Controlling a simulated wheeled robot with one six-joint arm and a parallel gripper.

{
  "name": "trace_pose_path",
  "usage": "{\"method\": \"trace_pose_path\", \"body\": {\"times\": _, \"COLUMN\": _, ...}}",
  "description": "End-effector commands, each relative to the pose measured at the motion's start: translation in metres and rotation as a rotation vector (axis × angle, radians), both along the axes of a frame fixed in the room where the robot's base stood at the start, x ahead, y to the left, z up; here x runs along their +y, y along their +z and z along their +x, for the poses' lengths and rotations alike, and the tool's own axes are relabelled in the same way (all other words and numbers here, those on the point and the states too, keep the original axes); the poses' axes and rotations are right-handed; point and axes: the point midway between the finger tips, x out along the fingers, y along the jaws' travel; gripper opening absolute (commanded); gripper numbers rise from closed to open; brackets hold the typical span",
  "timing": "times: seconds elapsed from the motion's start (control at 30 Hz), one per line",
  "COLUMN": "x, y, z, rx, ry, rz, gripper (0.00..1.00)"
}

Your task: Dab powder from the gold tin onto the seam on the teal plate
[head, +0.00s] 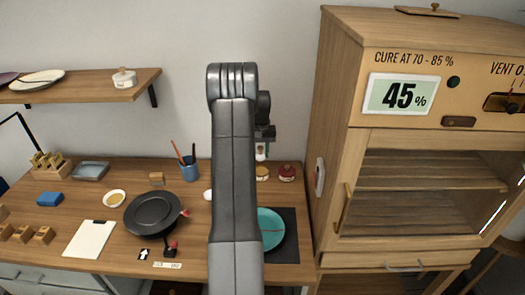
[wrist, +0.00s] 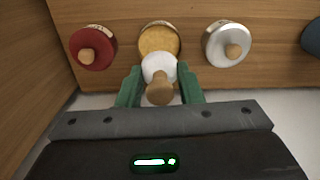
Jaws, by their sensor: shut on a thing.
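My gripper (wrist: 160,88) has its green fingers shut on a dabber (wrist: 159,66), a round white pad with a wooden knob. In the head view the dabber (head: 260,153) hangs just above the gold tin (head: 262,173), apart from it as far as I can tell. In the wrist view the gold tin (wrist: 160,38) shows a round golden top, its near edge hidden by the dabber. The teal plate (head: 269,222) lies on a dark mat (head: 290,232), and a thin reddish seam (head: 271,231) crosses it. My arm hides the plate's left part.
A red-lidded tin (head: 287,172) stands beside the gold tin; a silver-lidded tin (wrist: 228,43) is on its other side. A blue cup with sticks (head: 190,170), a black plate (head: 152,212) and a white sheet (head: 90,238) are left. A wooden cabinet (head: 335,120) rises at right.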

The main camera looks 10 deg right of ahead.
Motion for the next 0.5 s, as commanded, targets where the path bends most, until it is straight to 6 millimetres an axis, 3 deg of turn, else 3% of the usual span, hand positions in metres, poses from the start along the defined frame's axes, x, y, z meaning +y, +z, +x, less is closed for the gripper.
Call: {"method": "trace_pose_path", "body": {"times": 0.5, "x": 0.000, "y": -0.048, "z": 0.000, "rx": 0.000, "ry": -0.001, "rz": 0.000, "gripper": 0.15}}
